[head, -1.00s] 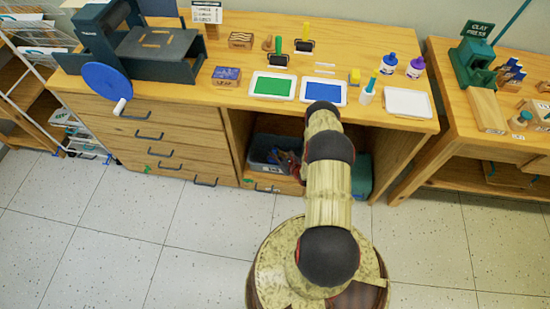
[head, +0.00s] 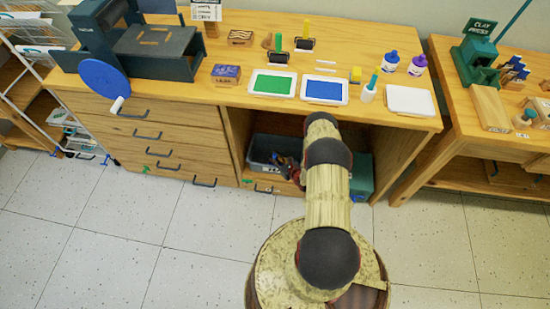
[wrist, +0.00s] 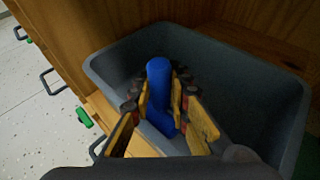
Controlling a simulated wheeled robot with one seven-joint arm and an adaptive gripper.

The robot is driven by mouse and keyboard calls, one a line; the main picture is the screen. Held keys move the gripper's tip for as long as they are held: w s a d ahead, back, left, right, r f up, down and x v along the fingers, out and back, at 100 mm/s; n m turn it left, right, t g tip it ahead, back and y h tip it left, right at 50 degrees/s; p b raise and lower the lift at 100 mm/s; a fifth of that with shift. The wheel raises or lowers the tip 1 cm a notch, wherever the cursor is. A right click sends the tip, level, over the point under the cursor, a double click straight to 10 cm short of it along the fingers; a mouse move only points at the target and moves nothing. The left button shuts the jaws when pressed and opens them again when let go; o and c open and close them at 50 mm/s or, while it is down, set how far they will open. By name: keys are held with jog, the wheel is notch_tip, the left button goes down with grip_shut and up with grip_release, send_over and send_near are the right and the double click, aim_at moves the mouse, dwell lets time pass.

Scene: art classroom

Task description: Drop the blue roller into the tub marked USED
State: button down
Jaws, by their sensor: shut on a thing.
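The blue roller (wrist: 158,78) shows in the wrist view as a blue upright shape between my fingers; its lower part is partly hidden by them. My gripper (wrist: 162,98) is shut on it, over the inside of a dark grey tub (wrist: 285,112). In the head view the tub (head: 262,143) stands in the open bay under the table, with white lettering on its front too small to read fully. My gripper (head: 291,170) is at the tub's right part, partly hidden by my arm. I cannot tell if the roller touches the tub's floor.
A green tub (head: 362,176) stands to the right in the same bay. The wooden table (head: 210,92) overhangs the bay, with drawers (head: 150,130) on the left. On top are a green ink tray (head: 272,84), a blue ink tray (head: 324,90) and two upright rollers.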

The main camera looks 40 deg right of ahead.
jog(key=shift+f, duration=0.25)
jog(key=c, duration=1.7)
grip_release()
jog(key=shift+r, duration=0.35)
jog(key=p+v, duration=0.1)
jog(key=v, duration=0.3)
jog(key=p+v, duration=0.1)
jog(key=v, duration=0.3)
jog(key=p+v, duration=0.2)
jog(key=v, duration=0.2)
jog(key=shift+r, duration=0.35)
